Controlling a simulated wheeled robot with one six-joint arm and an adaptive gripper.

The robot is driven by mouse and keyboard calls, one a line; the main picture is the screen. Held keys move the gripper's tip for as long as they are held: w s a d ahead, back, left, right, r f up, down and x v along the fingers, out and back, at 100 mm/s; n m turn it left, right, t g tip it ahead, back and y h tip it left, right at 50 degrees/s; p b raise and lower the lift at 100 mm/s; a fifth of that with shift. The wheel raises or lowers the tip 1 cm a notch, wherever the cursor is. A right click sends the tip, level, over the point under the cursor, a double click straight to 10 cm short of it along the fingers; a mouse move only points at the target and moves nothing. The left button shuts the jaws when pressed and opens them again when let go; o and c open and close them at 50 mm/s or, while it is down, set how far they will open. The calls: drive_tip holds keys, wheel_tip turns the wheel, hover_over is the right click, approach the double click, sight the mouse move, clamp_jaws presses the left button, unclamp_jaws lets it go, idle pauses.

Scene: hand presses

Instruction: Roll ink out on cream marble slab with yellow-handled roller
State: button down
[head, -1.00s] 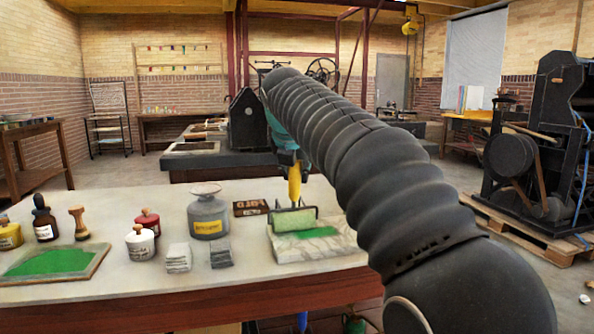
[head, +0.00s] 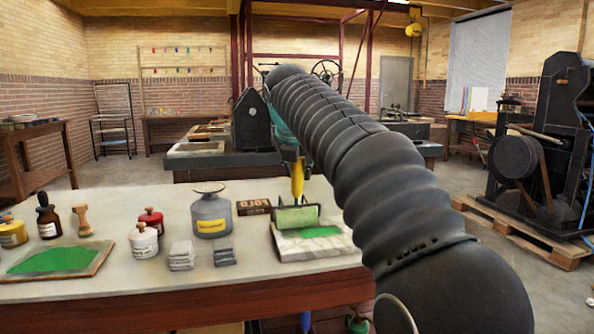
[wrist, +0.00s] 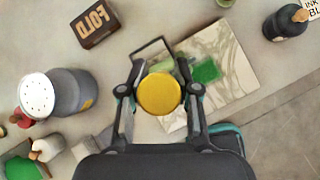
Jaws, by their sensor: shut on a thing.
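My gripper (wrist: 160,97) is shut on the yellow handle of the roller, whose round end (wrist: 159,94) faces the wrist camera. In the head view the yellow handle (head: 297,180) stands upright below my gripper (head: 291,158). The roller's drum (head: 297,217) is smeared green and lies across the back left part of the cream marble slab (head: 290,250). I cannot tell whether it touches the slab. A green ink patch (head: 324,231) shows on the slab just in front of the drum. The slab also shows in the wrist view (wrist: 232,50).
A grey can (head: 210,215) and a "FOLD" block (head: 253,207) stand left of the slab. Grey stacks (head: 182,256), small jars (head: 144,242) and a wood-edged board with green ink (head: 95,262) are farther left. The table's front edge runs close before the slab.

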drive_tip(key=shift+s+d+b, duration=1.3)
drive_tip(key=shift+s+b, duration=0.05)
drive_tip(key=shift+s, duration=3.15)
drive_tip(key=shift+w+a+p, duration=0.55)
drive_tip(key=shift+w+p, duration=0.1)
drive_tip(key=shift+w, duration=1.2)
drive_tip(key=shift+w+a+p, duration=0.5)
drive_tip(key=shift+w+p, duration=0.15)
drive_tip(key=shift+w, duration=1.25)
drive_tip(key=shift+w+a+p, duration=0.55)
drive_tip(key=shift+w+p, duration=0.1)
drive_tip(key=shift+w, duration=1.2)
drive_tip(key=shift+s, duration=0.1)
drive_tip(key=s+d+b, duration=0.3)
drive_tip(key=s, duration=0.8)
drive_tip(key=shift+b, duration=0.35)
drive_tip(key=shift+d, duration=0.1)
drive_tip(key=shift+r+p, duration=1.85)
drive_tip(key=shift+r, duration=0.1)
